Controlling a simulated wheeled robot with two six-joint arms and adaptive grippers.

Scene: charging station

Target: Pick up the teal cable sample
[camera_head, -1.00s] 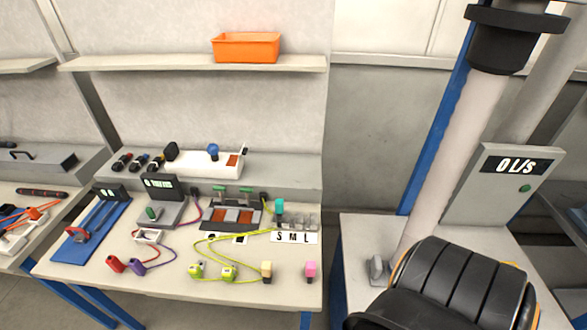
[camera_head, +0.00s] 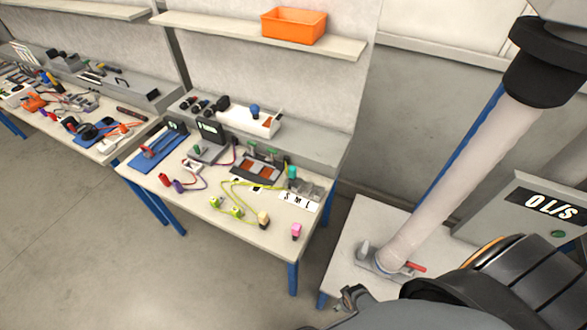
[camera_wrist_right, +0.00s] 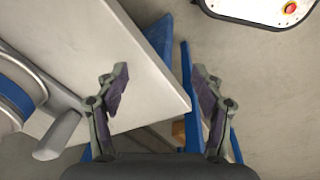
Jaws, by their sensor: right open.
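The teal cable sample (camera_head: 292,172) stands at the back right of the middle workbench, beside the clear S-M-L holders. It is small here, and its lower part is partly hidden. My right gripper (camera_head: 350,297) shows in part at the bottom of the head view, well to the front right of the sample. In the right wrist view my right gripper (camera_wrist_right: 158,88) is open and empty, over a table corner and the floor. My left gripper is not in view.
Yellow-green cables cross the middle. A right-hand table (camera_head: 365,215) carries a thick pipe (camera_head: 450,155). An orange bin (camera_head: 293,25) sits on the shelf. Open floor lies in front.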

